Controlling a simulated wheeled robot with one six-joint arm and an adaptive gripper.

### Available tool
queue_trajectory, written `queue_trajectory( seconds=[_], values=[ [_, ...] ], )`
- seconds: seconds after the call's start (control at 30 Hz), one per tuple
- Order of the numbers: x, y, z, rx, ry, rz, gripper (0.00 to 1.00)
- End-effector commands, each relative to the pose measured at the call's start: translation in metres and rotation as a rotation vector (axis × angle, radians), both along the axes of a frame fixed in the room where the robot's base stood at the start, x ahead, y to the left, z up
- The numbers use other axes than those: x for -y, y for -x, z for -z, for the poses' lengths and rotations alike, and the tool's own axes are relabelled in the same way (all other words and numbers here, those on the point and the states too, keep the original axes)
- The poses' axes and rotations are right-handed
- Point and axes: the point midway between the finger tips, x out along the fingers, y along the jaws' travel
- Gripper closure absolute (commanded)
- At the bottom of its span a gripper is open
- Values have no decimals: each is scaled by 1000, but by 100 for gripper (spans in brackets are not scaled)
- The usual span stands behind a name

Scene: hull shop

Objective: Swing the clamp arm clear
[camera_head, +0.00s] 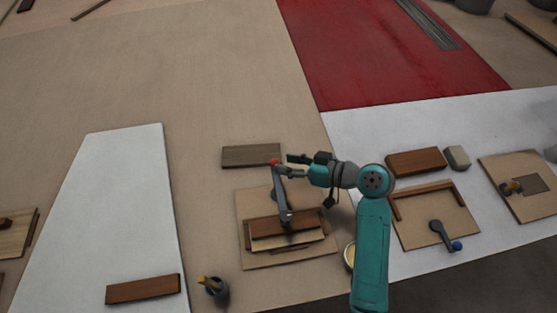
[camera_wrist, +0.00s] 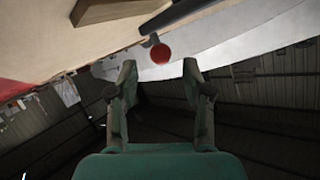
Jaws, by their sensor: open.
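The clamp arm (camera_head: 281,197) is a dark grey bar with a red knob (camera_head: 275,162) at its far end. It lies over a brown wood block (camera_head: 272,226) on a light wooden board (camera_head: 250,258). My gripper (camera_head: 283,164) is at the red knob, coming from the right. In the wrist view my gripper (camera_wrist: 158,78) is open, and the red knob (camera_wrist: 161,54) shows between and just beyond its fingertips. I cannot tell whether a finger touches the knob. The bar (camera_wrist: 190,12) runs up and right from the knob in that view.
A loose brown plank (camera_head: 251,156) lies just behind the board. On the right stands another fixture with a blue-knobbed lever (camera_head: 441,235). A yellow-handled tool in a small pot (camera_head: 213,286) is at the front left. A round tin (camera_head: 349,256) sits beside my arm.

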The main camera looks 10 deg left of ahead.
Motion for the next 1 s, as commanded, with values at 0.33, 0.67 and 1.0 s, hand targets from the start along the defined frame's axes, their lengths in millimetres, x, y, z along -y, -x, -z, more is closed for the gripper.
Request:
queue_trajectory(
  seconds=[0.33, 0.67, 1.0],
  values=[
    [-29, -11, 13, -1, 0, -1, 50],
    [-30, -12, 13, -1, 0, 0, 58],
    [-30, -12, 13, -1, 0, 0, 100]
  ],
)
